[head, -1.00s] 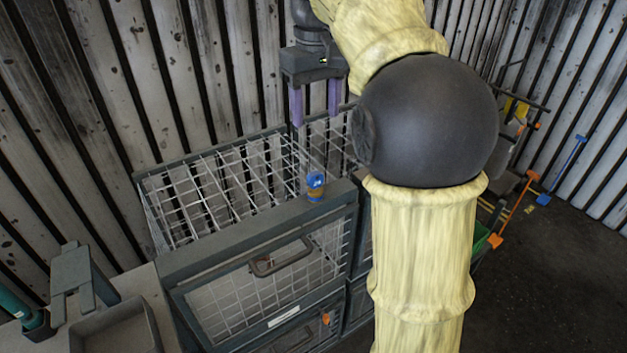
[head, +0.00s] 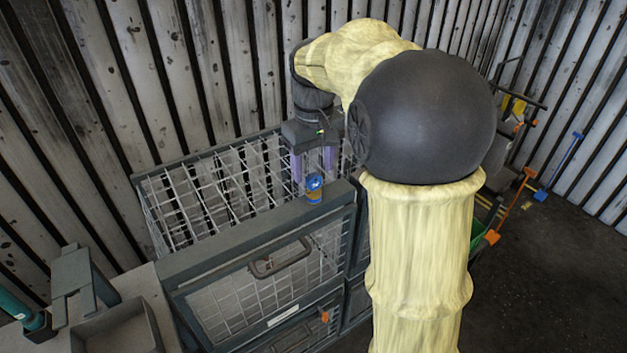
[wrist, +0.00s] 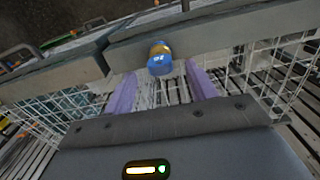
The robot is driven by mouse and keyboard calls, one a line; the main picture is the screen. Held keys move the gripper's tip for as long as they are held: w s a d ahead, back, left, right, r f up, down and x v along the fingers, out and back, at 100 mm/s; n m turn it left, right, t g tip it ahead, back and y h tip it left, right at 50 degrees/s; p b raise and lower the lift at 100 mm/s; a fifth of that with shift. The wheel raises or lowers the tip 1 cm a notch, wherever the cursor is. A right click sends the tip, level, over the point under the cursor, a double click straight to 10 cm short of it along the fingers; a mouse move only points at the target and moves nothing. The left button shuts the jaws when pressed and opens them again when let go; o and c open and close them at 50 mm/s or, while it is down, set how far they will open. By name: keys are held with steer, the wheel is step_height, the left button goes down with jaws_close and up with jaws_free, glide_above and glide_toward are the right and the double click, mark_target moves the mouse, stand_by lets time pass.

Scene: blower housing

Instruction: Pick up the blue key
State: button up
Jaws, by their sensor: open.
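A small object with a blue top and an amber-brown lower part (head: 314,187) stands on the front top rail of the wire cage. It is the only small blue item there, and I cannot make out a key shape. It also shows in the wrist view (wrist: 159,66), centred between the two purple fingers and near their tips. My gripper (head: 313,172) is open and empty, pointing down over the cage just behind the object. It also shows in the wrist view (wrist: 161,74). Whether the fingers reach down around the object I cannot tell.
The wire cage (head: 262,222) has a grey frame and a front handle (head: 280,258). A grey tray (head: 118,328) lies at the lower left. Slatted walls (head: 190,70) rise behind the cage. Long-handled tools (head: 560,165) stand at the right, with open dark floor (head: 560,270) before them.

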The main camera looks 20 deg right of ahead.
mark_target(315, 176)
steer(key=shift+s+d+f+p, duration=0.15)
steer(key=shift+f+p, duration=0.95)
steer(key=shift+f, duration=1.55)
steer(key=shift+s+a, duration=0.1)
steer(key=shift+a, duration=0.1)
steer(key=shift+d, duration=0.1)
steer(key=c, duration=1.1)
steer(key=shift+o, duration=0.2)
steer(key=shift+r, duration=0.1)
